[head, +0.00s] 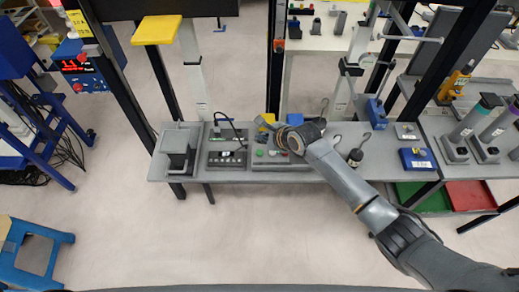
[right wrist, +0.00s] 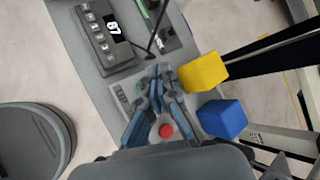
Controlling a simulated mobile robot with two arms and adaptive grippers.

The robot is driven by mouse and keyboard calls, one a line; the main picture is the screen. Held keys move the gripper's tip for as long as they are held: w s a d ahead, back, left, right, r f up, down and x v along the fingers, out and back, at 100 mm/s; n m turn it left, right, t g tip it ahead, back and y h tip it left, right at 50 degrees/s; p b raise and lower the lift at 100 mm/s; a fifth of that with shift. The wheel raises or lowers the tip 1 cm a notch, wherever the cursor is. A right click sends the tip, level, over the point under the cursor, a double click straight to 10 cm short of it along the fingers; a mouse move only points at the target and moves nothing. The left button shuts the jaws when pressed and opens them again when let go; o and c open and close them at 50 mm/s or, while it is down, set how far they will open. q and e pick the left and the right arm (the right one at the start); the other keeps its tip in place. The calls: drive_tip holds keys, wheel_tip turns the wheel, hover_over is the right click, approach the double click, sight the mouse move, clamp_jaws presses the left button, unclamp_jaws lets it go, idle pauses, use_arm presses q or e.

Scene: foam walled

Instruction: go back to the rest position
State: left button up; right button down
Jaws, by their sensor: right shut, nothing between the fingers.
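My right arm reaches in from the lower right of the head view. Its gripper (head: 284,139) is over the grey control box (head: 262,163) on the bench, mostly hidden by its own wrist. In the right wrist view the fingers of the right gripper (right wrist: 157,72) are together with nothing between them. A red button (right wrist: 166,130) shows between the finger links. I cannot tell whether the fingertips touch the box. My left gripper is not in view.
A yellow cube (right wrist: 203,72) and a blue cube (right wrist: 222,119) are close beside the right gripper. A keypad box (head: 227,158) and a grey block-like fixture (head: 179,147) stand to the left on the bench (head: 235,178). The floor in front (head: 200,235) is clear.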

idle(0.5)
drive_tip(key=s+f+n, duration=0.1)
drive_tip(key=s+n, duration=0.4)
drive_tip(key=s, duration=0.2)
drive_tip(key=s+d+r+n+g+h, duration=0.25)
drive_tip(key=s+d+n, duration=0.65)
drive_tip(key=s, duration=0.5)
drive_tip(key=s+d+r+n+g+h, duration=0.1)
drive_tip(key=s+d+n+h, duration=0.45)
drive_tip(key=s+d, duration=0.7)
wheel_tip(320, 180, down, 28)
drive_tip(key=s+a+n+y+b, duration=0.1)
drive_tip(key=s+a+y+b, duration=0.1)
drive_tip(key=b, duration=0.2)
drive_tip(key=s+d+f+g+b, duration=0.1)
drive_tip(key=s+f+b, duration=0.1)
drive_tip(key=s+f, duration=0.6)
drive_tip(key=s+d+f+g+b, duration=0.1)
drive_tip(key=s+d+f+b, duration=0.1)
drive_tip(key=s+f, duration=0.7)
wheel_tip(320, 180, down, 5)
drive_tip(key=shift+d+r, duration=0.15)
drive_tip(key=shift+d, duration=0.05)
